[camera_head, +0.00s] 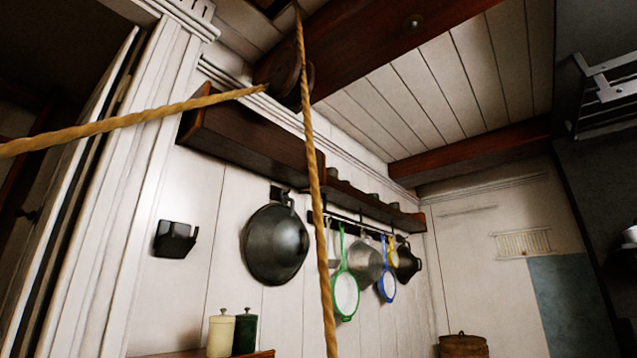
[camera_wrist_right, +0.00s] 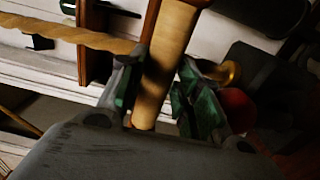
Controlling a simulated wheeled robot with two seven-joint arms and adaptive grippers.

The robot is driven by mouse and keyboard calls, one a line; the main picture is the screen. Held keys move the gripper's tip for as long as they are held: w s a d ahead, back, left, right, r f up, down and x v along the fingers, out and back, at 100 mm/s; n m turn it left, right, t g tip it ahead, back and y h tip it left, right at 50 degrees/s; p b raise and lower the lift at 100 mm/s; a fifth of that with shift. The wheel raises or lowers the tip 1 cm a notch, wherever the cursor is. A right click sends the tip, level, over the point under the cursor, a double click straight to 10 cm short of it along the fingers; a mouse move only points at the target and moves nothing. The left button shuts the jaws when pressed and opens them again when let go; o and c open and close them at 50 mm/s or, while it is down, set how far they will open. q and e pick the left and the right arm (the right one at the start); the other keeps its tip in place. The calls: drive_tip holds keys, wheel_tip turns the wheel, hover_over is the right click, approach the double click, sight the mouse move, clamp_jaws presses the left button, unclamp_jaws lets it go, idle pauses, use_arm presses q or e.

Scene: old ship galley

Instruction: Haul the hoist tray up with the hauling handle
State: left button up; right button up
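A thick rope (camera_head: 318,200) hangs down from a dark wooden pulley (camera_head: 290,80) under the ceiling beam in the head view. A second stretch of rope (camera_head: 120,118) runs from near the pulley out to the left edge. In the right wrist view, the hauling handle (camera_wrist_right: 164,68), a tan wooden cylinder, stands between the green-padded fingers of my right gripper (camera_wrist_right: 158,92). The fingers press in from both sides, and its lower end shows between them. A rope (camera_wrist_right: 70,35) runs in from the left towards it. The hoist tray and my left gripper are not in view.
A dark shelf (camera_head: 250,135) runs along the white wall, with pans such as a wok (camera_head: 275,243) hanging below. Two canisters (camera_head: 221,333) stand low. A dark rack (camera_head: 605,90) is at upper right. A brass knob (camera_wrist_right: 230,73) sits close beside my right gripper.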

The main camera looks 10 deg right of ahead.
drive_tip(key=shift+s+f, duration=0.15)
drive_tip(key=shift+f, duration=0.55)
drive_tip(key=shift+s+d, duration=0.15)
drive_tip(key=shift+d, duration=0.05)
drive_tip(key=shift+o, duration=1.4)
drive_tip(key=shift+v, duration=2.1)
drive_tip(key=v, duration=0.6)
drive_tip(key=shift+r, duration=0.4)
drive_tip(key=shift+d, duration=0.15)
